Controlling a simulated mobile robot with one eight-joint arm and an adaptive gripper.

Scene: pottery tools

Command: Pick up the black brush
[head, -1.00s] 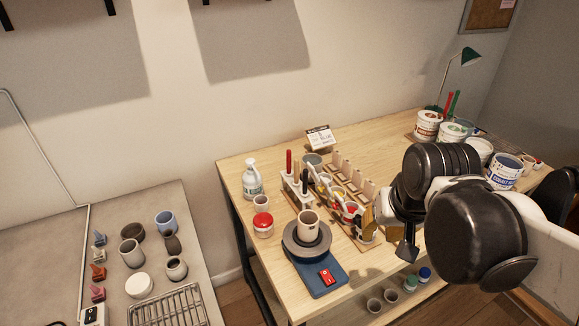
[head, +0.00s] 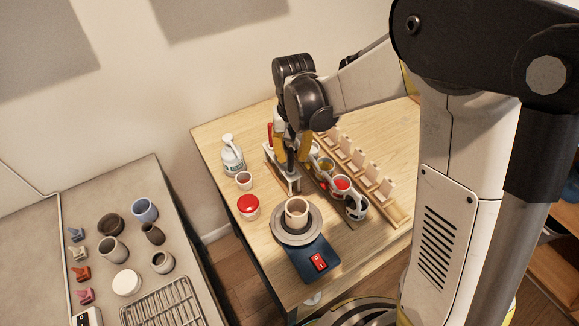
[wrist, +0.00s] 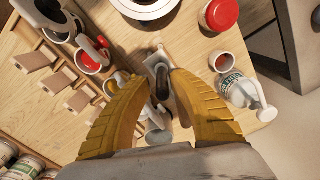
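The black brush (head: 290,161) stands upright in a pale tool stand (head: 293,183) toward the left side of the wooden table. My gripper (head: 291,158) points down over the stand, with one yellow finger on each side of the black brush. In the wrist view, the dark end of the brush (wrist: 162,86) lies between the two fingertips of my gripper (wrist: 163,80). The fingers look apart, and I cannot tell whether either touches the brush. My gripper hides part of the stand and the other tools in it.
A red-handled tool (head: 270,135) stands close left of my gripper. Mugs (head: 341,184) and a wooden rack (head: 360,163) are close on the right. A spray bottle (head: 232,157), a red-lidded jar (head: 248,206) and a pottery wheel (head: 297,233) are nearby.

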